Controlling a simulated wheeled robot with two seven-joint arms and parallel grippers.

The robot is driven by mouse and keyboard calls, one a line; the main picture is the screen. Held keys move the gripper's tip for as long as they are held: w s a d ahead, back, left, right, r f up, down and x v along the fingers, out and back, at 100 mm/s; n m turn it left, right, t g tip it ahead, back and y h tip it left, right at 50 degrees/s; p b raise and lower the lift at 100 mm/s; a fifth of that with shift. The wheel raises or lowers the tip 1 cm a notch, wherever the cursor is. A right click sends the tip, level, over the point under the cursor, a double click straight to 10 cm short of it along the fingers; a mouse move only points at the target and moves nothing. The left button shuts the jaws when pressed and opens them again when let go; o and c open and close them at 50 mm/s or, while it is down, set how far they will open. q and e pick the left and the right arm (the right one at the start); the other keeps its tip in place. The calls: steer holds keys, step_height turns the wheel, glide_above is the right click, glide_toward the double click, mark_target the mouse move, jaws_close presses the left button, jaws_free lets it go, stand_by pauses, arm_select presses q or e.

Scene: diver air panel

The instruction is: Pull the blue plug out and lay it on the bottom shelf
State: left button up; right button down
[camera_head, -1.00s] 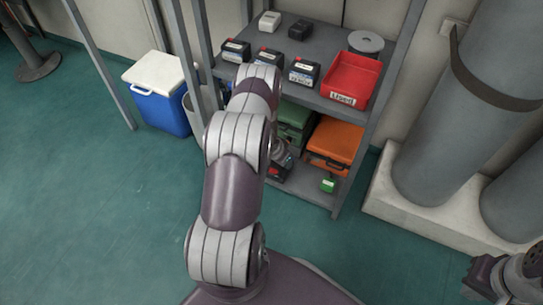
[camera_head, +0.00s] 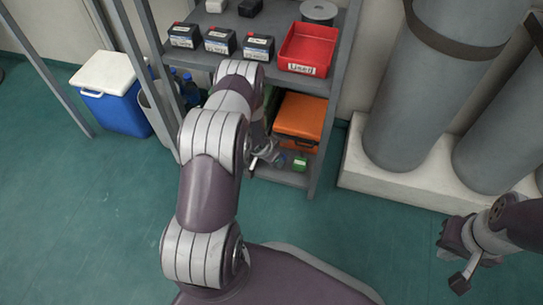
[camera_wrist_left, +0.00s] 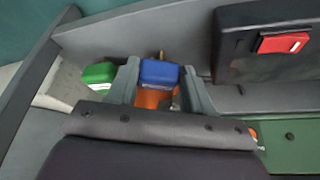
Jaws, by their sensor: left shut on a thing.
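In the left wrist view a blue plug (camera_wrist_left: 159,72) sits between the two fingers of my left gripper (camera_wrist_left: 160,85), which is shut on it. A small brass-coloured tip shows just beyond the plug. In the head view my left gripper (camera_head: 265,158) is low at the front of the bottom shelf (camera_head: 285,178), partly hidden by my arm. A green block (camera_head: 300,163) lies on that shelf; it also shows left of the fingers in the wrist view (camera_wrist_left: 99,74). My right gripper (camera_head: 453,270) is empty at the lower right, its fingers apart.
An orange case (camera_head: 298,118) stands on the shelf behind the green block. Above are a red bin (camera_head: 306,48) and several dark boxes (camera_head: 219,40). A blue cooler (camera_head: 115,95) is at left, large grey cylinders (camera_head: 425,100) at right. A dark box with a red part (camera_wrist_left: 283,42) shows in the wrist view.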

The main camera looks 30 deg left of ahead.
arm_select(q)
steer(key=shift+f, duration=0.1)
stand_by(0.3)
steer(key=o, duration=1.5)
steer(key=shift+c, duration=0.2)
